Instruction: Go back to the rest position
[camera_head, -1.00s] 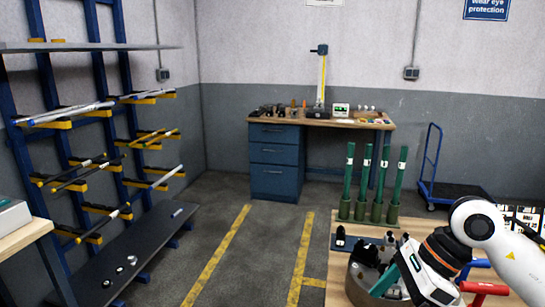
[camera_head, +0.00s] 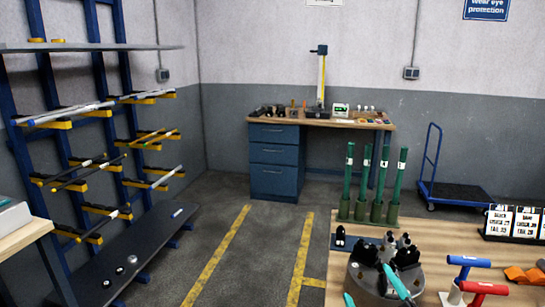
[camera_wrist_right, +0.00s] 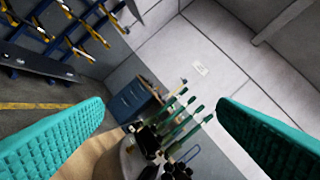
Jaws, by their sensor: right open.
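My right gripper (camera_head: 372,292) shows at the bottom edge of the head view as two separate teal fingertips, in front of a grey round chuck-like body with black jaws (camera_head: 385,262). In the right wrist view both teal ribbed fingers of the right gripper (camera_wrist_right: 161,101) are spread wide with nothing between them. That view looks past them toward the chuck, the green rods and the wall. The rest of my right arm is out of the head view. My left gripper is in neither view.
The wooden bench (camera_head: 450,240) holds several green rods in sockets (camera_head: 376,190), a blue T-handle (camera_head: 468,261), a red T-handle (camera_head: 484,289) and label cards (camera_head: 514,222). A bar rack (camera_head: 100,130) stands left. A workbench (camera_head: 275,160) stands behind. The floor between is clear.

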